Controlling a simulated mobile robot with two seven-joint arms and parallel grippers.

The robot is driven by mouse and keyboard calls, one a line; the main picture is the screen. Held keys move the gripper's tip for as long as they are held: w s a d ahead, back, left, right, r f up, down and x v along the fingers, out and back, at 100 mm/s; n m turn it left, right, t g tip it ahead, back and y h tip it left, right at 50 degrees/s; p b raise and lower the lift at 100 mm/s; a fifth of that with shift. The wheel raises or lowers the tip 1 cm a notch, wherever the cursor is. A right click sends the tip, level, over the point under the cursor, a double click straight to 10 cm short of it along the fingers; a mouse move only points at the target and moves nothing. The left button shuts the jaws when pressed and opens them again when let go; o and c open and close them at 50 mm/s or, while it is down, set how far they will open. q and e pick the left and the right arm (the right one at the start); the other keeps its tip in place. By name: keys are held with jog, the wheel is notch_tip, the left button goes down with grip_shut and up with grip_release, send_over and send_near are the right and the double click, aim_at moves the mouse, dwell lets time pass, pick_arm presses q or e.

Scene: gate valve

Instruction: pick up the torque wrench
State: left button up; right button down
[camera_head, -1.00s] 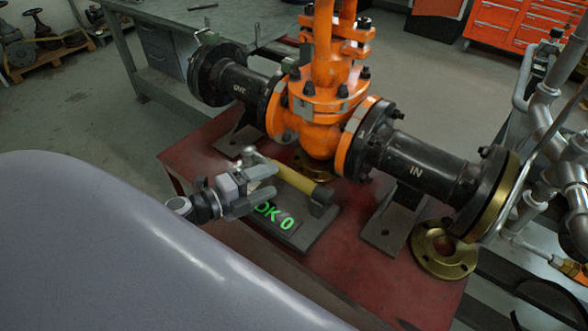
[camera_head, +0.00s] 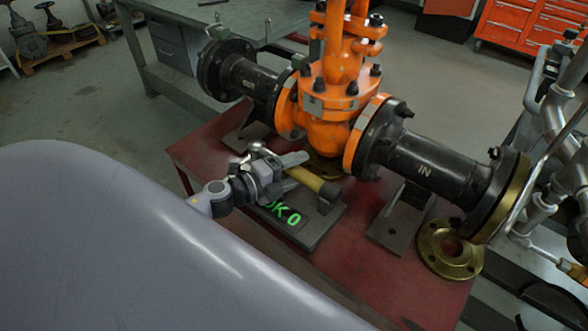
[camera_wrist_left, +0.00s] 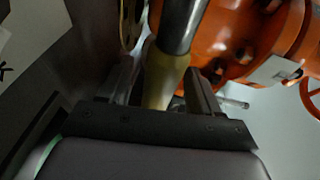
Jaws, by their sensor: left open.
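The torque wrench (camera_head: 310,178) has a yellow handle and lies on a dark grey stand (camera_head: 318,232) with a green "OK 0" display. My left gripper (camera_head: 288,166) is at the left part of the handle, its fingers open. In the left wrist view the yellow and dark handle of the wrench (camera_wrist_left: 165,88) runs between the two fingers of my left gripper (camera_wrist_left: 163,92). A gap shows beside the right finger; contact on the left side is unclear. The gripper hides one end of the wrench. My right gripper is not in view.
An orange gate valve (camera_head: 328,95) with black IN pipe (camera_head: 425,165) and OUT pipe (camera_head: 250,80) stands close behind the wrench on a red table (camera_head: 370,270). A brass flange ring (camera_head: 449,250) lies at right. The red tabletop's front is clear.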

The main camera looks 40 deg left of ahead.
pick_arm(q)
grip_shut()
jog(key=shift+w+r, duration=0.1)
jog(key=shift+r, duration=0.05)
jog(key=shift+r, duration=0.1)
jog(key=shift+r+p, duration=0.55)
jog(key=shift+r, duration=0.25)
notch_tip(320, 180, up, 22)
jog(key=p, duration=1.1)
jog(key=shift+f, duration=0.15)
